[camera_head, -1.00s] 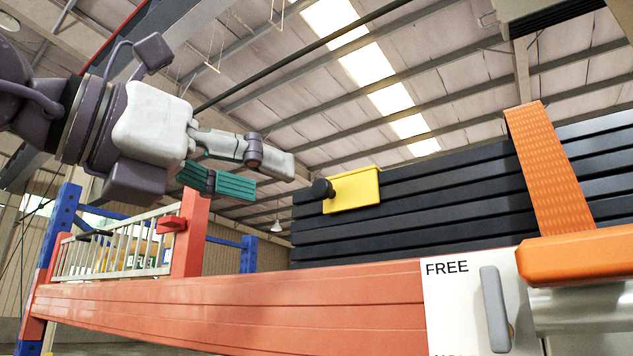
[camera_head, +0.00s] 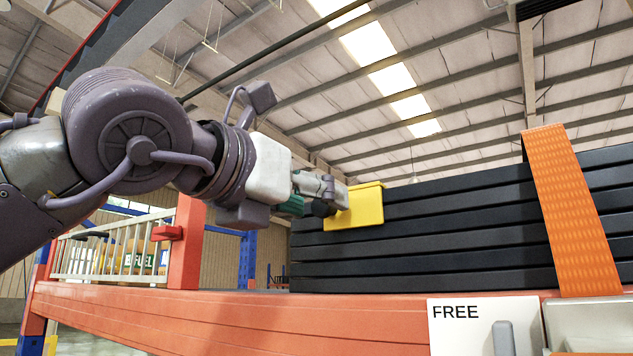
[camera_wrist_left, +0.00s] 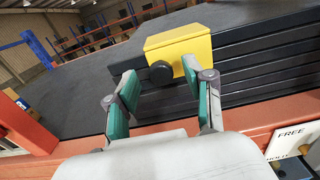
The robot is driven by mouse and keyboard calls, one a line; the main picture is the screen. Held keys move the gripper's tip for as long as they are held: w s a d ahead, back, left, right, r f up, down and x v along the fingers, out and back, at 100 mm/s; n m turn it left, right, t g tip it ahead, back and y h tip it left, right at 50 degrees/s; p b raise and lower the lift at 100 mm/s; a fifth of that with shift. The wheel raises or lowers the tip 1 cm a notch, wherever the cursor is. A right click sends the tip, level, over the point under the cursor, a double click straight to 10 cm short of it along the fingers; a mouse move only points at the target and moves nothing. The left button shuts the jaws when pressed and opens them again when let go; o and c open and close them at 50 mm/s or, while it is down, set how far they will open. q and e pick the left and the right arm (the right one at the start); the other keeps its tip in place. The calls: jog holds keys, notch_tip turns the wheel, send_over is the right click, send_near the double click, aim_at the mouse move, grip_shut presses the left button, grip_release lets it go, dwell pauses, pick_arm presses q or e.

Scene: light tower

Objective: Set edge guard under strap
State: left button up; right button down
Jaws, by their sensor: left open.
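The yellow edge guard (camera_head: 366,208) sits over the top edge of the black stack, with a round black knob on its front. It also shows in the left wrist view (camera_wrist_left: 178,48), where the knob (camera_wrist_left: 161,72) faces me. The orange strap (camera_head: 572,215) runs down the stack's front, well to the right of the guard, with a clear gap between them. My left gripper (camera_head: 318,200) is at the guard's left side. In the left wrist view its teal-padded fingers (camera_wrist_left: 162,98) are spread apart, with the knob just ahead between them. My right gripper is not in view.
The black stack (camera_head: 440,240) stands behind a long red beam (camera_head: 230,310). A red post (camera_head: 187,240) and a pale railing (camera_head: 110,250) stand to the left. A white FREE panel (camera_head: 465,330) is below the strap. The stack's front between guard and strap is clear.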

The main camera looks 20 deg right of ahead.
pick_arm(q)
jog(key=shift+w+d, duration=0.4)
jog(key=shift+d, duration=0.1)
grip_shut()
